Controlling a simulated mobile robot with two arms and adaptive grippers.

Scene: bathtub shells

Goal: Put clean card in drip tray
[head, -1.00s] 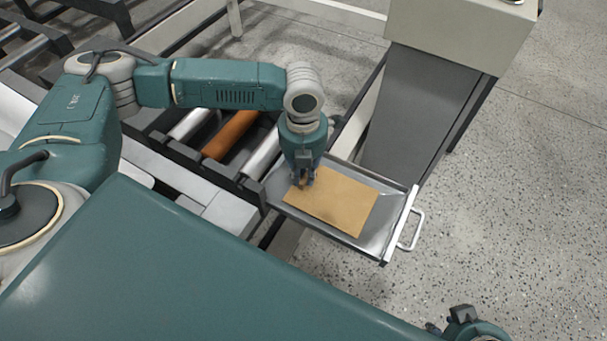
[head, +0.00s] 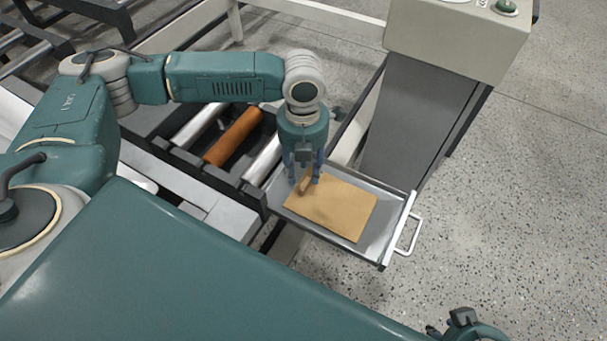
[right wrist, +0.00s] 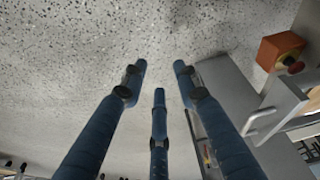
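The tan card (head: 340,212) lies in the metal drip tray (head: 381,240), slightly turned to the tray's sides and appearing flat. A small tan tab (head: 306,184) stands up near its left end. My left gripper (head: 304,180) is over that end, pointing down, with its fingers spread on either side of the tab. It looks open; whether a finger touches the card I cannot tell. My right gripper (head: 463,325) is at the bottom right edge of the head view. In the right wrist view its fingers (right wrist: 158,80) are apart with nothing between them.
The tray sticks out from the roller conveyor (head: 235,135) and has a white handle (head: 410,236) at its right end. A grey post with a control box (head: 455,40) stands behind the tray. Speckled floor (head: 500,210) is clear on the right.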

